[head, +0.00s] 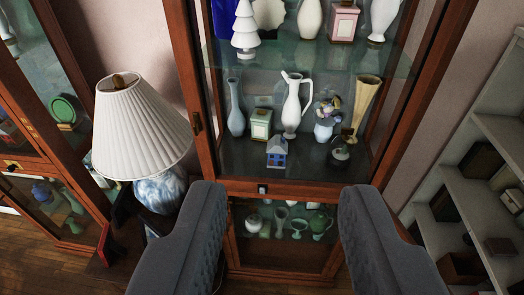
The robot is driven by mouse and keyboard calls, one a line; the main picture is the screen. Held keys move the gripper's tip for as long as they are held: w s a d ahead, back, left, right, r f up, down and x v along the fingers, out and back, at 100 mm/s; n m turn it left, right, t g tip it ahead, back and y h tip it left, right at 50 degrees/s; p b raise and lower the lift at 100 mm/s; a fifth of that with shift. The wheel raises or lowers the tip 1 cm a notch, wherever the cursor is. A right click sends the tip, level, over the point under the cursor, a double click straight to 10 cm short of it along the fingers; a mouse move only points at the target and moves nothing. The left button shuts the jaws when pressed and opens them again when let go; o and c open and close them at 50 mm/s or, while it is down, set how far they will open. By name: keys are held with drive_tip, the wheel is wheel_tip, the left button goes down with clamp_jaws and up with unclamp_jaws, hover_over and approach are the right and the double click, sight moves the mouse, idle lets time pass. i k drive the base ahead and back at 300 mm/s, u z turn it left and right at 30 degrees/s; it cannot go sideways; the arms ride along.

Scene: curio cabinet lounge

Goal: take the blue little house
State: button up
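The blue little house (277,153) stands upright at the front of the middle glass shelf in the wooden curio cabinet (185,75). It has a blue front and a grey roof. My gripper (275,195) is open and empty. Its two dark grey fingers reach in from the bottom, one on each side of the cabinet's lower part. The fingertips appear below the house and apart from it. I cannot tell whether glass stands in front of the house.
Close behind the house are a small green-white box (261,124) and a white pitcher (294,104). A flower vase (326,120) and a dark round pot (340,152) stand to its right. A lamp (145,130) stands left; grey shelving (480,205) stands right.

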sight(277, 147)
drive_tip(key=u, duration=0.2)
drive_tip(key=i, duration=1.1)
drive_tip(key=z, duration=0.3)
